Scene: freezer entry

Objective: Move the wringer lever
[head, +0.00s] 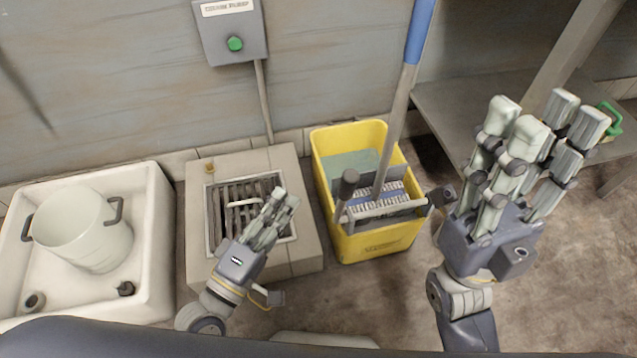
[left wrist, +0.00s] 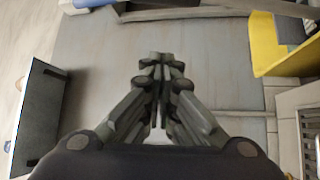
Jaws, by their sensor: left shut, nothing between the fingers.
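The yellow mop bucket (head: 375,244) stands on the floor at the centre of the head view with a grey wringer in it. A lever with a dark grip (head: 348,184) rises at the wringer's left front. A grey bar (head: 392,208) crosses the wringer's front towards a dark end piece at the right. My left gripper (head: 284,200) is shut and empty over the drain grate, left of the bucket and apart from the lever. It shows shut in the left wrist view (left wrist: 160,66), with part of the bucket at upper right. My right gripper (head: 545,118) is open and empty, right of the bucket.
A mop with a blue-topped handle (head: 413,60) stands in the bucket and leans right. A white sink (head: 150,245) with a pot (head: 85,235) is at left. A tiled block surrounds the grate (head: 222,215). A grey shelf (head: 445,105) stands at right. Floor is clear before the bucket.

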